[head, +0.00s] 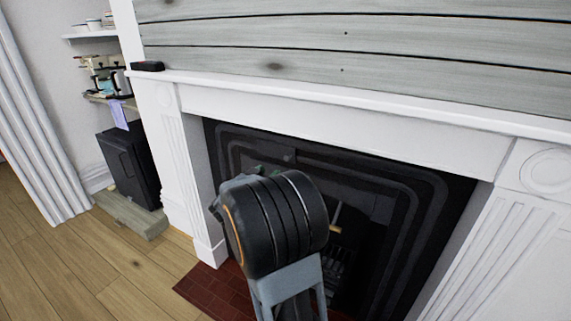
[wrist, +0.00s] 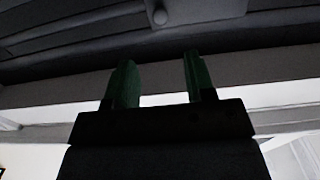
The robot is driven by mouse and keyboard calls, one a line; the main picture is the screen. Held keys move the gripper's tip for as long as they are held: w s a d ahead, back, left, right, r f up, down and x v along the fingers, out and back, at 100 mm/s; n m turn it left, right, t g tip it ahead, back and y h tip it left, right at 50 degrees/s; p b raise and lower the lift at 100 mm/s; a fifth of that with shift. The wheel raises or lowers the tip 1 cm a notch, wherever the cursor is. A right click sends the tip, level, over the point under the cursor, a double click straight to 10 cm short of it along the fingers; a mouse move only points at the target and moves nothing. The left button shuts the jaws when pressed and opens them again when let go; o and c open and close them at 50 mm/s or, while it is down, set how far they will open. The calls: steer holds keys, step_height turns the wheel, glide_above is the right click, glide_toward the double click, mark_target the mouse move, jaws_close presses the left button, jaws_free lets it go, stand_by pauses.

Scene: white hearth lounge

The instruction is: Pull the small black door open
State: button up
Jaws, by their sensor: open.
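A dark panel (wrist: 205,8) with a small round knob (wrist: 160,17) shows at the top of the wrist view; it may be the small black door, but its edges are cut off. My gripper (wrist: 160,72) is open and empty, with green fingers apart. The knob appears beyond the fingertips, in line with the gap, and I see no contact. In the head view, my gripper (head: 262,170) is mostly hidden behind my arm, in front of the black fireplace insert (head: 405,195). The arm hides the insert's middle.
A white fireplace surround (head: 340,115) frames the insert, with side pillars and a mantel above. A red brick hearth (head: 215,290) lies below. A black cabinet (head: 130,165) stands at the left on a low wooden platform (head: 140,218). Wooden floor (head: 60,265) is clear at front left.

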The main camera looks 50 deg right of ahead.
mark_target(286, 158)
steer(key=b+x, duration=0.2)
steer(key=x, duration=0.9)
steer(key=shift+d, duration=0.1)
steer(key=shift+c, duration=0.4)
jaws_close()
